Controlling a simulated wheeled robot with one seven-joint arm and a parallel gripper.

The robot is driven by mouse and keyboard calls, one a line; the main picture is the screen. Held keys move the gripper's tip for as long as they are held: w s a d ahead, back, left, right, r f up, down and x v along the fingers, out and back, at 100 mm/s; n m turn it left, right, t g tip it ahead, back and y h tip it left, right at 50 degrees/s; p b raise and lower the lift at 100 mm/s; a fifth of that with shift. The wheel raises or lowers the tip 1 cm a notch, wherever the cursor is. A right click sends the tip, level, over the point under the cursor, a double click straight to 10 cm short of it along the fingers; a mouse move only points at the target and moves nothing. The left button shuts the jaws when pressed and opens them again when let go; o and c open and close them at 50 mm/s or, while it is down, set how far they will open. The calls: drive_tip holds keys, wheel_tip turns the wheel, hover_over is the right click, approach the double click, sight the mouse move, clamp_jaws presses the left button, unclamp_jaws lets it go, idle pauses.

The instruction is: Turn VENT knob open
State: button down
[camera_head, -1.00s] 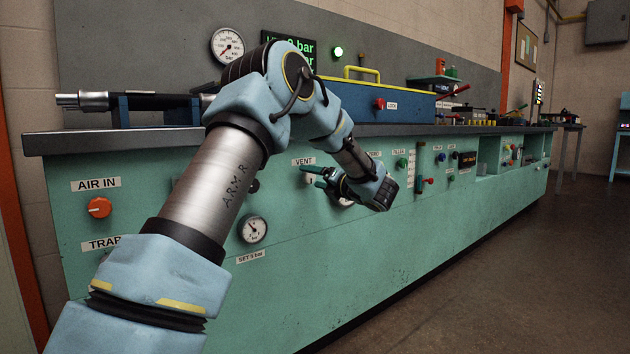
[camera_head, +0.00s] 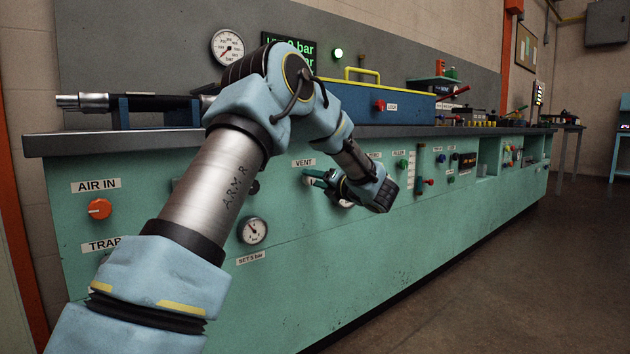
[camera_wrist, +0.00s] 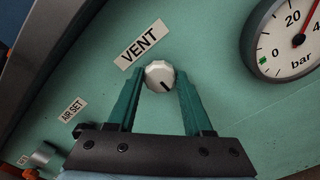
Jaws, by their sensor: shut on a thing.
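The VENT knob (camera_wrist: 159,75) is a pale round knob with a dark pointer mark, just below the VENT label (camera_wrist: 141,43) in the wrist view. My gripper (camera_wrist: 159,80) has its two green fingers on either side of the knob and is shut on it. The mark points toward the lower right in the wrist view. In the head view my gripper (camera_head: 314,177) is at the bench front under the VENT label (camera_head: 303,163), and its fingers largely hide the knob there.
A bar gauge (camera_wrist: 292,38) is to the right of the knob in the wrist view, and an AIR SET label (camera_wrist: 72,108) is at the left. The orange AIR IN knob (camera_head: 99,208) is on the panel's left. The worktop edge (camera_head: 110,139) runs above the panel.

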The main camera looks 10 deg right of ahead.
drive_tip(key=shift+m+p, duration=0.3)
drive_tip(key=shift+m, duration=0.1)
drive_tip(key=shift+f+m+p, duration=0.15)
drive_tip(key=shift+m+p, duration=6.95)
drive_tip(key=shift+m, duration=1.3)
drive_tip(key=shift+f+m, duration=0.1)
drive_tip(key=shift+m, duration=0.2)
drive_tip(key=shift+c, duration=1.5)
unclamp_jaws()
drive_tip(key=shift+s, duration=0.1)
drive_tip(key=v, duration=1)
drive_tip(key=shift+s+d+p, duration=0.25)
drive_tip(key=shift+s+p, duration=0.05)
drive_tip(key=shift+p, duration=0.1)
